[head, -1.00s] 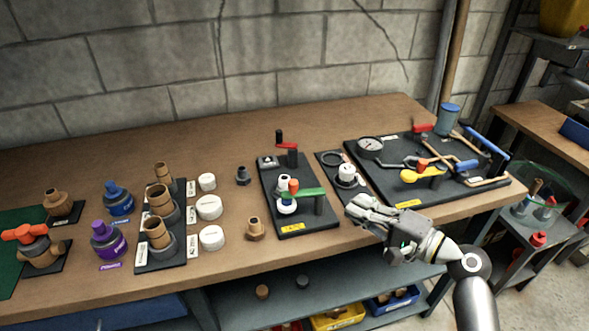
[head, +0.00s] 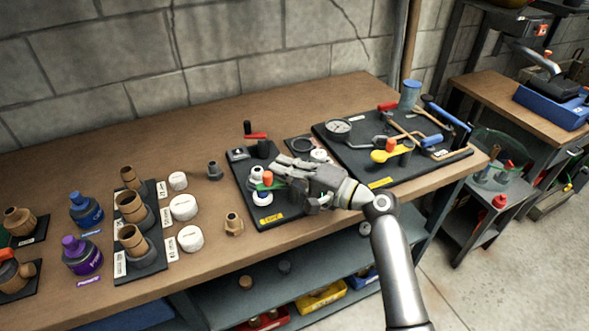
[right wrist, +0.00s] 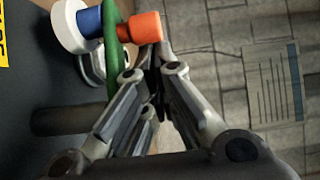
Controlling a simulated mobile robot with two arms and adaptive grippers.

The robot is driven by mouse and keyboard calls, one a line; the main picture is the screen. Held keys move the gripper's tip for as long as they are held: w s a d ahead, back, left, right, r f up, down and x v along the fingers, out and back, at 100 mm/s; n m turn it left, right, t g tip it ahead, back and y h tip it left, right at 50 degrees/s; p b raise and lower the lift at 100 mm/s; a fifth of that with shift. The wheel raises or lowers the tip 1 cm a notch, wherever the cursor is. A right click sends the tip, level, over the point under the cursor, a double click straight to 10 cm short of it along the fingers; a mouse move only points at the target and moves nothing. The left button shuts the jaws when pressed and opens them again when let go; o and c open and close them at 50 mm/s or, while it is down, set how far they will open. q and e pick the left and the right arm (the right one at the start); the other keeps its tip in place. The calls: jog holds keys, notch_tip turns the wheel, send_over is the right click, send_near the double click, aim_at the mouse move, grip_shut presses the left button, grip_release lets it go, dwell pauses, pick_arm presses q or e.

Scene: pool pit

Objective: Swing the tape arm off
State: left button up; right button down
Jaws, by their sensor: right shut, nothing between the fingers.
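A black board (head: 240,180) on the bench carries a green swing arm (head: 271,186) with an orange knob (head: 267,178) above white round parts (head: 262,199). In the right wrist view the green arm (right wrist: 113,45) runs between the orange knob (right wrist: 142,28) and a blue piece (right wrist: 90,22). My right gripper (head: 278,168) is shut and empty, over the board with its fingertips at the arm. In the right wrist view its tips (right wrist: 157,58) are close beside the orange knob; I cannot tell whether they touch. The hand hides the arm's right end. My left gripper is not in view.
A red lever (head: 255,136) stands at the back of the same board. To the right, a larger black board holds a gauge (head: 337,128) and a yellow handle (head: 391,154). White caps (head: 183,208) and brown fittings (head: 131,207) stand left. Bench behind is clear.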

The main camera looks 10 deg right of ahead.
jog(key=shift+a, duration=0.1)
jog(key=shift+f+g+b, duration=0.15)
jog(key=shift+g+b, duration=0.15)
jog(key=shift+b, duration=0.1)
jog(key=shift+s+f+n+g+y+b, duration=0.1)
jog(key=shift+f+n+g+y+b, duration=0.05)
jog(key=shift+n+g+y+b, duration=0.8)
jog(key=shift+n+g+b, duration=0.35)
jog(key=shift+g+b, duration=0.2)
jog(key=shift+b, duration=0.15)
jog(key=shift+s+a+r, duration=0.1)
jog(key=shift+s+r, duration=0.2)
jog(key=shift+s, duration=0.05)
